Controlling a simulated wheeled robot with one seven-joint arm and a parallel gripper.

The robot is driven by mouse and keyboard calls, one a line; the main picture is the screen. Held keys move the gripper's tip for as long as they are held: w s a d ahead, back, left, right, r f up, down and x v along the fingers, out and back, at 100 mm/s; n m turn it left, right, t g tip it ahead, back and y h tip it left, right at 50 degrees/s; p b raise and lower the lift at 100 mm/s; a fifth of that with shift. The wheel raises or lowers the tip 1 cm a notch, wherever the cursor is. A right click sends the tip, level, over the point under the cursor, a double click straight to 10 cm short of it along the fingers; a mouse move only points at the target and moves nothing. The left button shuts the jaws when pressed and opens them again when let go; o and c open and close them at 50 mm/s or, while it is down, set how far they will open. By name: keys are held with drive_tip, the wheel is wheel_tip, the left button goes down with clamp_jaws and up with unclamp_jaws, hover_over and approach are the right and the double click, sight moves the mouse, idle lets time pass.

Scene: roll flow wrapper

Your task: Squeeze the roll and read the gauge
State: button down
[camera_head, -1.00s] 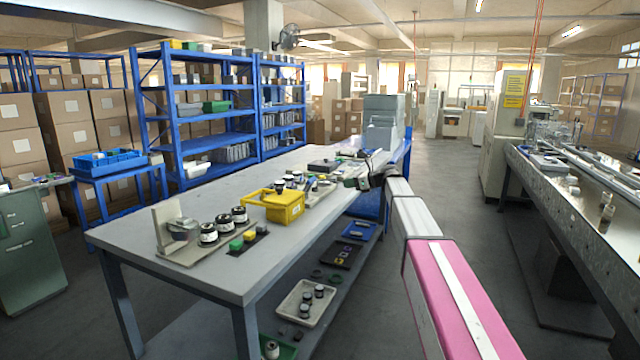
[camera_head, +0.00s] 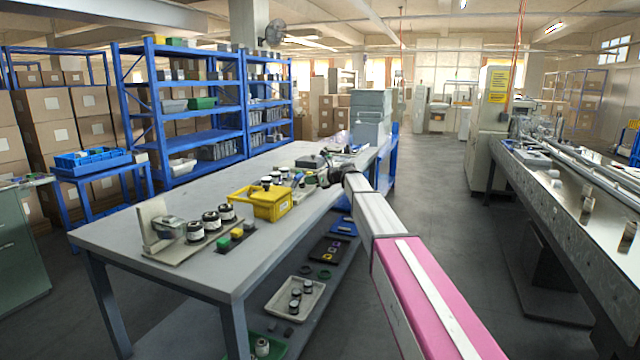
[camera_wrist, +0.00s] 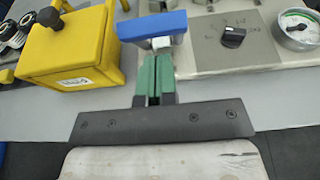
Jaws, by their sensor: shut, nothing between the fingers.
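My gripper (camera_wrist: 152,72) shows in the wrist view as two green fingers close together, shut with nothing between them. A blue block (camera_wrist: 152,26) with a small pale piece on its near side sits just ahead of the fingertips; I cannot tell whether they touch. A round gauge (camera_wrist: 300,30) with a white dial is at the upper right, its reading too small to tell. A grey plate with a black knob (camera_wrist: 232,37) lies left of the gauge. I cannot make out the roll. In the head view my gripper is small and dark over the bench's right edge.
A yellow box (camera_wrist: 70,50) with a black knob stands left of my fingers; the yellow box also shows in the head view (camera_head: 272,205). Several jars stand on a board at the bench's near end. The grey bench (camera_head: 135,230) has free room behind them. A metal conveyor (camera_head: 560,195) runs at right.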

drive_tip(key=shift+w+a+r, duration=0.25)
drive_tip(key=shift+a+r, duration=0.2)
drive_tip(key=shift+a, duration=0.35)
drive_tip(key=shift+r, duration=0.1)
